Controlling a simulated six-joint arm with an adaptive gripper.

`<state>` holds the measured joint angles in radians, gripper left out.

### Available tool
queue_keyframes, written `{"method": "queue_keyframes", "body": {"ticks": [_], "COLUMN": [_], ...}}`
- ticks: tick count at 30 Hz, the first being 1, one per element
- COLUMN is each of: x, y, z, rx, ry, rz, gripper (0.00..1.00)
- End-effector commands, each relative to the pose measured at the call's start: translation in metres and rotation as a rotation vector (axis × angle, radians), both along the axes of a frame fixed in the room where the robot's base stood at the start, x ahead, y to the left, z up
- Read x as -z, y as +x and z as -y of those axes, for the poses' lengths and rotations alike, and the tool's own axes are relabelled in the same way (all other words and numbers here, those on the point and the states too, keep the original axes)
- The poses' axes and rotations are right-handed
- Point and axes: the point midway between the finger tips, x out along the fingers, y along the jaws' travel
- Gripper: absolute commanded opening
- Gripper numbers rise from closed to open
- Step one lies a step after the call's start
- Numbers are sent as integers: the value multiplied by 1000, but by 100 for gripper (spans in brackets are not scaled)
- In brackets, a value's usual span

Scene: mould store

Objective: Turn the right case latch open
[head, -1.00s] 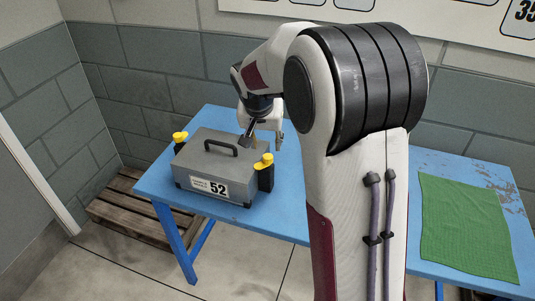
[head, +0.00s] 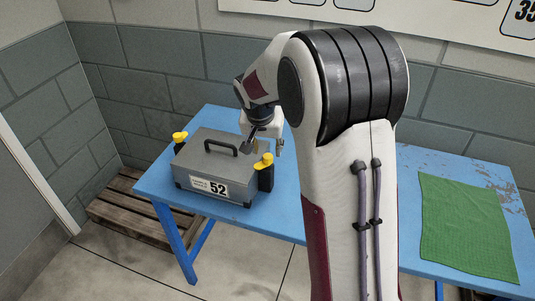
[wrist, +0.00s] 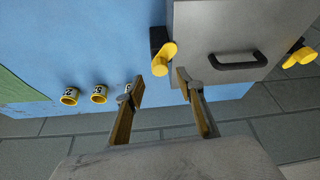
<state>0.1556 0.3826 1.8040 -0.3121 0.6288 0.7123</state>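The grey case (head: 213,170) with a dark handle and a "52" label stands upright on the blue table. Its right latch (head: 264,161) is a yellow knob lever on a black block at the case's right side; in the wrist view it is the near yellow lever (wrist: 163,60). The left latch (head: 180,137) is also yellow, and shows at the wrist view's right edge (wrist: 301,57). My gripper (head: 265,146) is behind the case's right end, above the table. In the wrist view my gripper (wrist: 160,84) is open and empty, its fingertips apart just short of the right latch.
Several small numbered cups with yellow rims, such as one (wrist: 70,96), are on the blue table (wrist: 90,40) beside the case. A green cloth (head: 465,228) lies on the table's right part. A wooden pallet (head: 122,208) is on the floor at left. A block wall stands behind.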

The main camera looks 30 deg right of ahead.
Motion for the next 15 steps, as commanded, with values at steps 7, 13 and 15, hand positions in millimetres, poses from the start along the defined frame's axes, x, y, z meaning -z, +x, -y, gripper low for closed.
{"method": "queue_keyframes", "body": {"ticks": [7,13,15], "x": [26,38,40], "y": [8,13,13], "z": [6,9,10], "rx": [2,0,0], "ry": [1,0,0], "rz": [-2,0,0], "gripper": [38,38,38]}}
